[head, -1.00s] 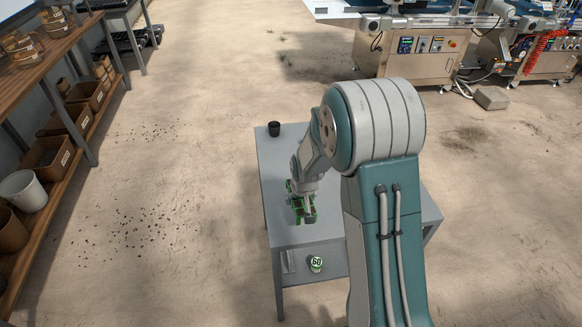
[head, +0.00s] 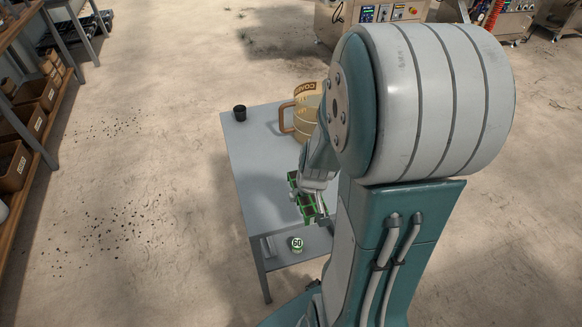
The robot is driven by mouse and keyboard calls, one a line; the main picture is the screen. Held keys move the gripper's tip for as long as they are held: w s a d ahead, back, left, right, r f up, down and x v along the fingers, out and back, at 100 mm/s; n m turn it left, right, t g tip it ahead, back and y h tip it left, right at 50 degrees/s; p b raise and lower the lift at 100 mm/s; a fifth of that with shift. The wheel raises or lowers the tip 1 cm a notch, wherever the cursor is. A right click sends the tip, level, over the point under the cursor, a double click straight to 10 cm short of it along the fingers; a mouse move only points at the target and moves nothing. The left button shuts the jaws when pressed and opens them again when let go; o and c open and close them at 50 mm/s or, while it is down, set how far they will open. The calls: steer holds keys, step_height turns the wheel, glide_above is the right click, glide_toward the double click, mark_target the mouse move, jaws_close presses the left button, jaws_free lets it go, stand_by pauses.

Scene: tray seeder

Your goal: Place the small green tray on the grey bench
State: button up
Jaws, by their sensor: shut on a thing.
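The small green tray (head: 306,203) is held at the lower end of my arm, near the front edge of the grey bench (head: 262,165). My gripper (head: 318,190) is shut on the tray, which looks tilted. The fingertips are mostly hidden by the tray and my wrist. I cannot tell whether the tray touches the bench top or hangs just above it. My arm hides the right part of the bench.
A black cup (head: 240,113) stands at the bench's back left corner. A large beige jug (head: 306,108) with a brown handle stands at the back, partly hidden by my arm. A green-white can marked 60 (head: 297,244) sits below the front edge. The bench's left middle is clear.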

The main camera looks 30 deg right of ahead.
steer(key=w+f, duration=0.3)
steer(key=w, duration=0.4)
glide_above(278, 194)
steer(key=s, duration=0.1)
steer(key=f, duration=0.5)
steer(key=shift+s+a+f, duration=0.15)
steer(key=shift+a+f, duration=0.05)
steer(key=shift+f, duration=0.25)
steer(key=x, duration=0.3)
steer(key=shift+d+f, duration=0.1)
steer(key=shift+f, duration=0.15)
steer(key=o, duration=1)
steer(key=shift+f, duration=0.1)
